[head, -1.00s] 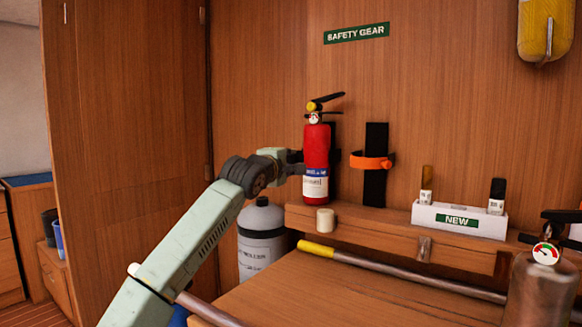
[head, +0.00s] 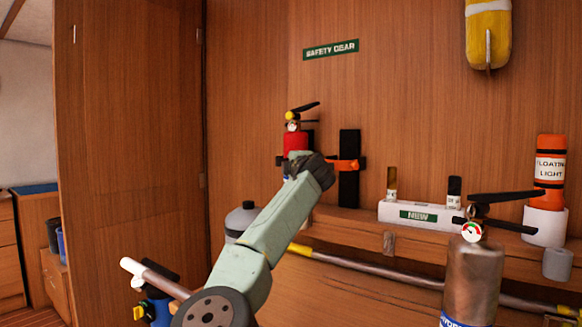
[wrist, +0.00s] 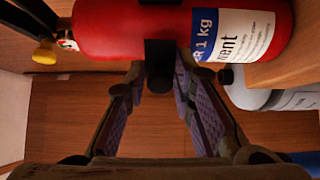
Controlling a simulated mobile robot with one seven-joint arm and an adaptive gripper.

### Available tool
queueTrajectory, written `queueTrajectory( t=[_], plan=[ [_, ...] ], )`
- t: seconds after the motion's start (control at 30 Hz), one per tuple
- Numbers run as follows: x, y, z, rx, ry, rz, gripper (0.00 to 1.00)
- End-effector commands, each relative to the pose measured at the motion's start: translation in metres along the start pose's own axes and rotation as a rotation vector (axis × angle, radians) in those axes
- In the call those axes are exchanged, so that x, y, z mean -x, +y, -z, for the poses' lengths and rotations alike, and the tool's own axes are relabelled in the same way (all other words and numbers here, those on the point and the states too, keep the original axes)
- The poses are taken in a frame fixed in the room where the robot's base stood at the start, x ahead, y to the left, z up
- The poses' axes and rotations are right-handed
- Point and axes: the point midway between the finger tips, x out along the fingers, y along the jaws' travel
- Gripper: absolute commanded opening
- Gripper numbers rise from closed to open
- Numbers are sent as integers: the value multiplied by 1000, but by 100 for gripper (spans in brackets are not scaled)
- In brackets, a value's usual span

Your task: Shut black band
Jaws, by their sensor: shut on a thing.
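A red fire extinguisher (head: 294,141) stands upright against the wood wall; my arm hides its lower part in the head view. It lies across the top of the wrist view (wrist: 115,22), with a white and blue label. The black band (wrist: 158,68) shows in the wrist view as a short dark piece at the extinguisher's side. My gripper (wrist: 160,75) is shut on this black piece, one finger on each side. In the head view my arm hides the fingers. I cannot tell whether the band is fastened around the extinguisher.
To the right, a black wall plate carries an open orange band (head: 346,164). A white box (head: 420,215) marked NEW and an orange floating light (head: 549,170) stand along the shelf. A metal cylinder (head: 470,270) stands in front right. A grey tank (head: 240,216) is below left.

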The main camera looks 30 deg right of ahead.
Motion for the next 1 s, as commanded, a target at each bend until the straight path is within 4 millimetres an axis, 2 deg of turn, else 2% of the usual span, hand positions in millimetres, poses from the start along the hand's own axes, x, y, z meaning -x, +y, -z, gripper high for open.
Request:
queueTrajectory(
  t=[0.3,0.8,0.83,1.0],
  plan=[
    [-2,3,-6,0,90,-4,0],
    [-2,3,-6,0,102,-5,0],
    [-2,3,-6,0,102,-6,25],
    [-2,2,-6,0,103,-3,36]
  ],
)
